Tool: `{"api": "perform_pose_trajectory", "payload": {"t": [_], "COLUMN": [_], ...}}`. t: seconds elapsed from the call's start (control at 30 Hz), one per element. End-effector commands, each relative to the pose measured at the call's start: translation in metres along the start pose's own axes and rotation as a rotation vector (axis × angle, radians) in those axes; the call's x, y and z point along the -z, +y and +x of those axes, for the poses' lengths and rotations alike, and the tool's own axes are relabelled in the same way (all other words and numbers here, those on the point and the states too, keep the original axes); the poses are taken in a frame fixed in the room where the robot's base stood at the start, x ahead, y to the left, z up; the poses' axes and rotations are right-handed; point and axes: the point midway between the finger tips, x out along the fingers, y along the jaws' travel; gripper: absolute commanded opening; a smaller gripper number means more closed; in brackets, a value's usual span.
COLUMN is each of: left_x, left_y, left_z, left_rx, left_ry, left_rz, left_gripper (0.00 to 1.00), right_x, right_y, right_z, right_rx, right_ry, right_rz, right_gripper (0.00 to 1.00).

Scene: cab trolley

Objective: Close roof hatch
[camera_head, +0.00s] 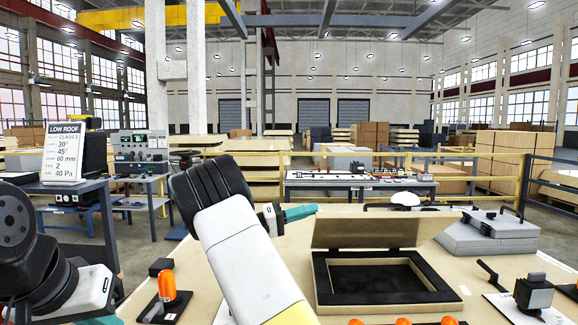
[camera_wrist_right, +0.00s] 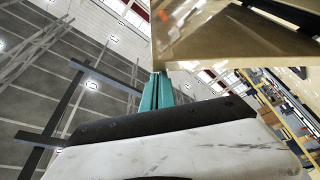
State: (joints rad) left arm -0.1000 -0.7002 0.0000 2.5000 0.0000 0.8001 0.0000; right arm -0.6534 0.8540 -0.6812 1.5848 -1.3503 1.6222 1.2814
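The roof hatch is a beige lid (camera_head: 366,232) standing tilted up at the back of a black rectangular frame (camera_head: 322,284) on the beige worktop. My right gripper (camera_head: 314,209) has teal fingers pointing right, near the lid's upper left corner. In the right wrist view the teal fingers (camera_wrist_right: 158,76) lie together and look shut, with nothing seen between them. A beige panel, apparently the lid (camera_wrist_right: 205,35), shows close to their tips; I cannot tell if they touch. My left gripper (camera_head: 97,320) is at the bottom left, its fingers mostly cut off by the picture edge.
Orange knobs (camera_head: 403,322) line the front edge. An orange lamp (camera_head: 167,288) stands left. A black lever (camera_head: 489,272) and a black-and-white switch block (camera_head: 534,293) stand right of the frame. A grey box (camera_head: 488,236) is behind right. A sign reads LOW ROOF (camera_head: 65,152).

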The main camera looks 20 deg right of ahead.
Motion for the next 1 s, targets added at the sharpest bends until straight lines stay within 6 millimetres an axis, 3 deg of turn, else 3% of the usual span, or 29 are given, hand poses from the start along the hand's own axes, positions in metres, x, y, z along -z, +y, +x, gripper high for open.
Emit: {"api": "perform_pose_trajectory", "payload": {"t": [0.2,0.4,1.0], "left_x": [0.0,0.0,0.0], "left_y": [0.0,0.0,0.0], "left_z": [0.0,0.0,0.0], "left_rx": [0.0,0.0,0.0], "left_ry": [0.0,0.0,0.0], "left_rz": [0.0,0.0,0.0], "left_gripper": [0.0,0.0,0.0], "right_x": [-0.031,-0.045,-0.05], "right_y": [-0.014,-0.022,-0.025], "right_z": [-0.011,-0.016,-0.018], "right_rx": [-0.001,0.0,0.002], "right_ry": [0.001,-0.001,0.0], "right_rz": [-0.003,-0.002,0.0], "right_gripper": [0.0,0.0,0.0]}}
